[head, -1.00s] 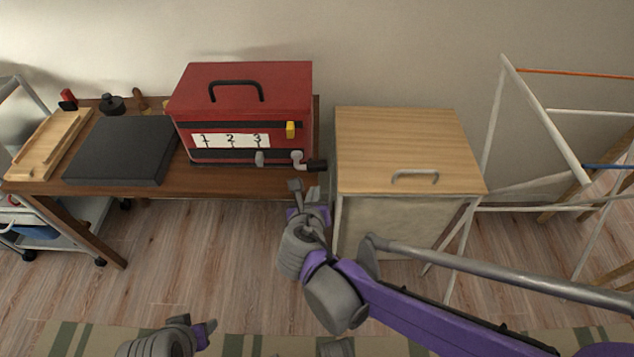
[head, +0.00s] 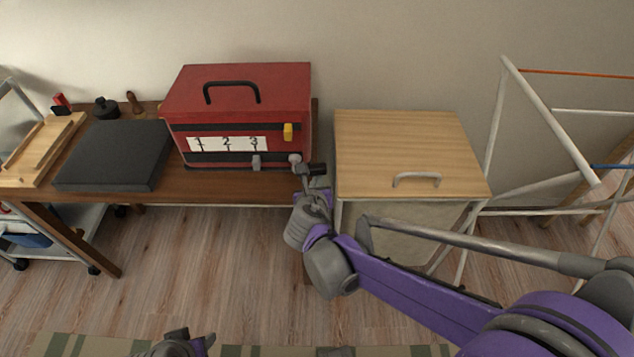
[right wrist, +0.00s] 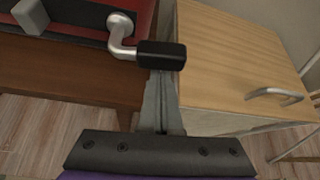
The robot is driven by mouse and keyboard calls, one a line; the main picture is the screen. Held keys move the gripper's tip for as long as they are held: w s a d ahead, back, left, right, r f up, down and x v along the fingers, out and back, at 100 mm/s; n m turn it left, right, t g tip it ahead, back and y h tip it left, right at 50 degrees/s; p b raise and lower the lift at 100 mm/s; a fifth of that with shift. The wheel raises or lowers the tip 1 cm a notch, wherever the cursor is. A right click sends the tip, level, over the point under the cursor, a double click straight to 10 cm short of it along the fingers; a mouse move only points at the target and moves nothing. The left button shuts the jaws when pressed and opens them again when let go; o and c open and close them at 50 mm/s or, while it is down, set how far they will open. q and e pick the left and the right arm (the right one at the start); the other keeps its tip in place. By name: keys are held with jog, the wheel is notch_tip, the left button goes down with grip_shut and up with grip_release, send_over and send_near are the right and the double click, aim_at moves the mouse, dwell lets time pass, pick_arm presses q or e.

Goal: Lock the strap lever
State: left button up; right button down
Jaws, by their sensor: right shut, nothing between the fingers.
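A red box (head: 236,92) with a black top handle stands on the desk, with a label strip numbered 1, 2, 3 on its front. The strap lever (head: 303,166) is a bent silver crank with a black grip at the box's lower right front. In the right wrist view the black grip (right wrist: 162,55) points right from the silver crank. My right gripper (head: 310,190) is shut and empty, its fingertips (right wrist: 160,78) at the underside of the grip; whether they touch is unclear. My left gripper (head: 192,340) is at the bottom edge, its jaws too unclear to read.
A yellow tab (head: 288,131) and a grey block (head: 256,162) sit on the box front. A wooden-topped cabinet (head: 400,145) stands close right of the desk. A black slab (head: 113,155) and a wooden tray (head: 37,150) lie left on the desk (head: 225,188). A white rack (head: 492,140) stands right.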

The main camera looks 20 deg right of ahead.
aim_at(317, 171)
jog(key=shift+r+n+h, duration=0.5)
jog(key=shift+n+h, duration=0.1)
dwell(0.4)
jog(key=shift+a+r, duration=0.1)
jog(key=shift+r, duration=0.1)
jog(key=shift+w+a+r+n+h+p, duration=0.1)
jog(key=shift+a+r+n+h+p, duration=0.1)
jog(key=shift+r+n+h, duration=0.3)
jog(key=shift+a+r+n+h+p, duration=0.1)
jog(key=shift+r+n+h+p, duration=0.15)
jog(key=shift+n+h, duration=0.4)
jog(key=shift+a+r, duration=0.3)
jog(key=shift+r, duration=0.4)
jog(key=shift+w+a+r+n+h+p, duration=0.25)
jog(key=shift+a+r+n+p, duration=0.15)
jog(key=shift+a, duration=0.35)
jog(key=shift+w+a+r+n+h+p, duration=0.15)
jog(key=shift+w+a+r+h+p, duration=0.1)
jog(key=shift+a+r, duration=0.35)
jog(key=shift+a, duration=0.25)
jog(key=shift+a, duration=0.1)
